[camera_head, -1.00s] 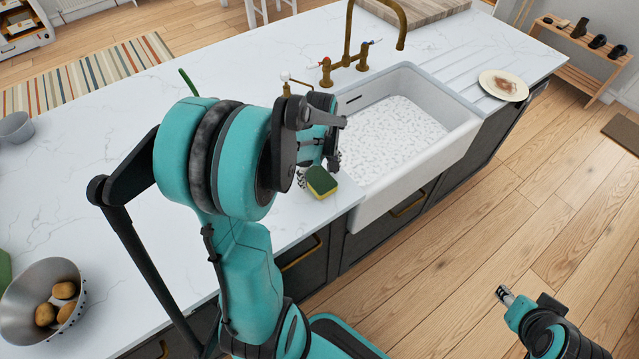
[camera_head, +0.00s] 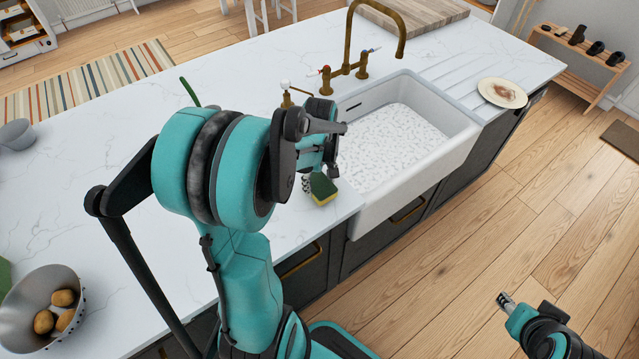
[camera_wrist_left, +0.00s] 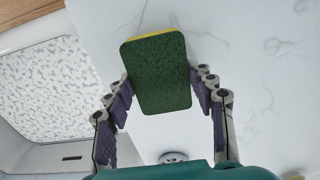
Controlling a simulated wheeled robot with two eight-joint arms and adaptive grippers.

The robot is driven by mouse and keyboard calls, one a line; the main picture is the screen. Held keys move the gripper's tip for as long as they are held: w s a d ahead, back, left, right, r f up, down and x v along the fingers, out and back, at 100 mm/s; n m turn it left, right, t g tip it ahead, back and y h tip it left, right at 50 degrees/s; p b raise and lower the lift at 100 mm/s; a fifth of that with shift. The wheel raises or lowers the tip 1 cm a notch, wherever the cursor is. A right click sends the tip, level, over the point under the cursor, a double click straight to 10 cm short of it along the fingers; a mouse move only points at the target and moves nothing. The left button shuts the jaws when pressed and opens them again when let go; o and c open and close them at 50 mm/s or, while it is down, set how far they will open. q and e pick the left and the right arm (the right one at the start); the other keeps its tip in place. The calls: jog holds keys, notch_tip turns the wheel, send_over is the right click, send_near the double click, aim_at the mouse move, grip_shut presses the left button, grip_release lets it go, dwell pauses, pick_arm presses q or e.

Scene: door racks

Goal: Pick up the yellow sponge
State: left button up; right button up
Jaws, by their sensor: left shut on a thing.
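The yellow sponge with a dark green scouring side (camera_head: 324,188) is at the counter's front edge, just left of the sink, in the head view. Its green face fills the space between the fingers in the left wrist view (camera_wrist_left: 157,75), with a thin yellow edge at the top. My left gripper (camera_wrist_left: 163,82) is shut on the sponge, one finger pad at each side. In the head view my left wrist partly hides the fingers. I cannot tell whether the sponge touches the counter. My right gripper (camera_head: 507,301) is over the floor at the lower right, too small to read.
The white sink (camera_head: 440,160) lies right of the sponge, with a brass tap (camera_head: 348,70) behind it. A dirty plate (camera_head: 502,93) is on the drainer. A metal bowl of potatoes (camera_head: 35,290) stands at the left. The counter (camera_head: 110,190) between is mostly clear.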

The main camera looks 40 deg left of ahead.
aim_at(319, 184)
pick_arm(q)
notch_tip(319, 184, up, 3)
jog(key=shift+r+p, duration=0.1)
jog(key=shift+p, duration=0.5)
jog(key=s+d+r+p, duration=0.2)
jog(key=d+r, duration=0.5)
jog(key=d, duration=0.4)
jog(key=shift+s+d+p, duration=0.25)
jog(key=shift+s+p, duration=0.05)
jog(key=shift+p, duration=0.2)
jog(key=c, duration=0.3)
